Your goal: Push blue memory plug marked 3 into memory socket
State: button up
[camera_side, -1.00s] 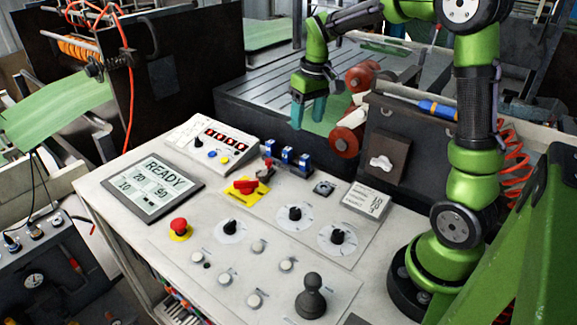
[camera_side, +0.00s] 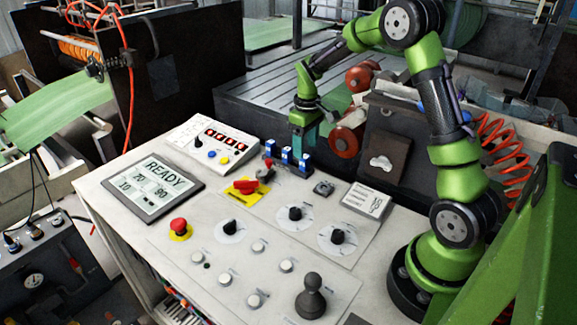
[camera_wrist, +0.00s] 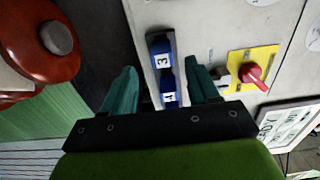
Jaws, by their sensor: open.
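The blue memory plug marked 3 (camera_wrist: 162,60) stands in a row on the panel beside a blue plug marked 4 (camera_wrist: 168,98). In the side view it appears to be the right-hand blue plug (camera_side: 304,161), though its mark is unreadable there. My gripper (camera_side: 303,140) is open and points down just above and behind the row. In the wrist view its two teal fingers (camera_wrist: 164,88) lie either side of the plugs, and nothing is held. A small dark square fitting (camera_side: 324,188) lies right of the plugs; I cannot tell whether it is the memory socket.
A red rotary switch on a yellow plate (camera_side: 246,187) sits in front of the plugs. A white card (camera_side: 367,200) is to the right. Dials and buttons fill the nearer panel. A READY display (camera_side: 155,187) lies left. Red rollers (camera_side: 345,142) stand behind the row.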

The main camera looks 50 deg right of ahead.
aim_at(305, 156)
notch_tip(305, 156, down, 6)
jog(key=shift+s+a+r, duration=0.1)
jog(key=shift+a, duration=0.05)
dwell(0.3)
jog(key=c, duration=1.1)
